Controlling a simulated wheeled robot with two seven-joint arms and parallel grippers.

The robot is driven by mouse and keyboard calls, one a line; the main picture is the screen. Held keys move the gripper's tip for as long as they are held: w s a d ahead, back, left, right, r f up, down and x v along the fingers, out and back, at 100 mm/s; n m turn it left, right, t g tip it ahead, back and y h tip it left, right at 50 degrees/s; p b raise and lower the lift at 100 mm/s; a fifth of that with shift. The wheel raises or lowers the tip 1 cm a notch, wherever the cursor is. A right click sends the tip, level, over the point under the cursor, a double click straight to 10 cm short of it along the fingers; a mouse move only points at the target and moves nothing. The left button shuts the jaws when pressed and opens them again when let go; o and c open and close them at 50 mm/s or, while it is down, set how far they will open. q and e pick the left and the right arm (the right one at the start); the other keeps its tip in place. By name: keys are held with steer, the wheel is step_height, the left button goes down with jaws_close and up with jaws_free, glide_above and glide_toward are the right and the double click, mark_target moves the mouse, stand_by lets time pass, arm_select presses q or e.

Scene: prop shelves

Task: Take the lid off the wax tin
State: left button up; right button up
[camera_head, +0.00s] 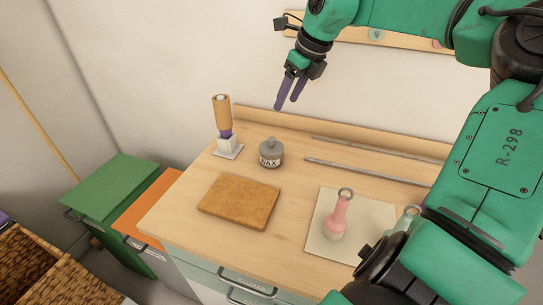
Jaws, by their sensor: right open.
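The grey wax tin (270,158) stands upright on the wooden worktop, with its label facing me. Its grey lid (270,144), with a small knob on top, sits on the tin. My right gripper (287,105) hangs above and slightly behind the tin, its purple fingers pointing down. The fingers are apart, with nothing between them, and do not touch the tin. My left gripper is not visible.
A brown board (239,202) lies in front of the tin. A wooden-topped holder (222,112) stands left of it. Two metal rods (368,172) lie to the right.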

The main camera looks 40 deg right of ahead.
mark_target(272, 138)
steer(key=p+x, duration=0.1)
steer(key=x, duration=0.3)
steer(key=p+x, duration=0.1)
steer(key=x, duration=0.4)
steer(key=p+x, duration=0.1)
steer(key=x, duration=0.4)
steer(key=shift+s+d+f, duration=0.1)
steer(key=shift+s, duration=0.15)
steer(key=shift+w+f, duration=0.25)
steer(key=shift+f, duration=0.15)
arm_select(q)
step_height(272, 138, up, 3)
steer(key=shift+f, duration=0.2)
arm_select(e)
steer(key=shift+r, duration=0.1)
jaws_close()
